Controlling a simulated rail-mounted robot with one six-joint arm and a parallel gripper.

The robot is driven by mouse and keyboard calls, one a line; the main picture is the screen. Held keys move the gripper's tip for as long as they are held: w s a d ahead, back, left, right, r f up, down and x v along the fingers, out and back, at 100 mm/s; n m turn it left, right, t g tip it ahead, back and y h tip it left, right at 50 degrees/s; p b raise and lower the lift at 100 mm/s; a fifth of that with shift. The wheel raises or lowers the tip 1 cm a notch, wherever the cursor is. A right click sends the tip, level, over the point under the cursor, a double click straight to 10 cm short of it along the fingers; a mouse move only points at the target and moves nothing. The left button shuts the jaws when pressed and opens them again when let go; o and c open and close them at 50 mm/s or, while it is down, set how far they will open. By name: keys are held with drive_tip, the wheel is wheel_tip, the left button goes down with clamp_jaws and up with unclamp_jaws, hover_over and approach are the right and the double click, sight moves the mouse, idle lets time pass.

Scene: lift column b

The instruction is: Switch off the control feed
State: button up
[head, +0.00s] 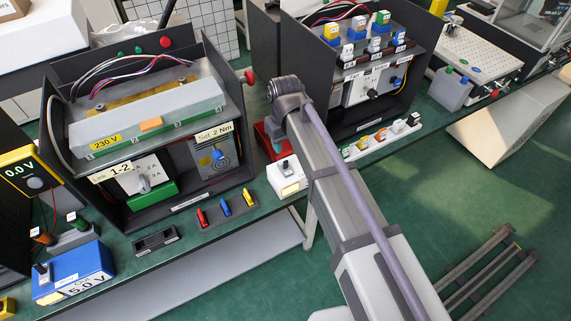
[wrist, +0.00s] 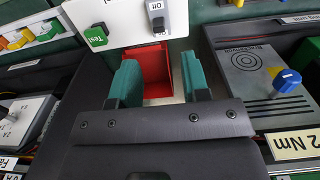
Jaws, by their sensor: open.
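A white switch box (head: 287,178) stands at the bench's front edge, left of my arm in the head view. A dark lever stands up from its top. In the wrist view a white box (wrist: 128,25), seemingly the same one, carries a green button (wrist: 95,37) reading "Test" and a grey switch (wrist: 157,18) with a label like "Off". I cannot tell the switch's position, and no label naming the control feed is readable. My gripper (wrist: 160,80) is open and empty, its teal fingers apart over a red tray (wrist: 159,57), short of the white box. The arm mostly hides it in the head view.
A dark cabinet (head: 122,216) with a dial stands left, another dark cabinet (head: 412,94) right. A strip of coloured plugs (head: 380,137), a panel of coloured levers (head: 228,208) and a blue 5.0 V box (head: 75,273) line the bench front.

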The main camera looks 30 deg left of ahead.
sight(286, 161)
wheel_tip(286, 161, down, 9)
drive_tip(key=b, duration=0.7)
drive_tip(key=shift+r, duration=0.2)
drive_tip(key=shift+d, duration=0.1)
clamp_jaws()
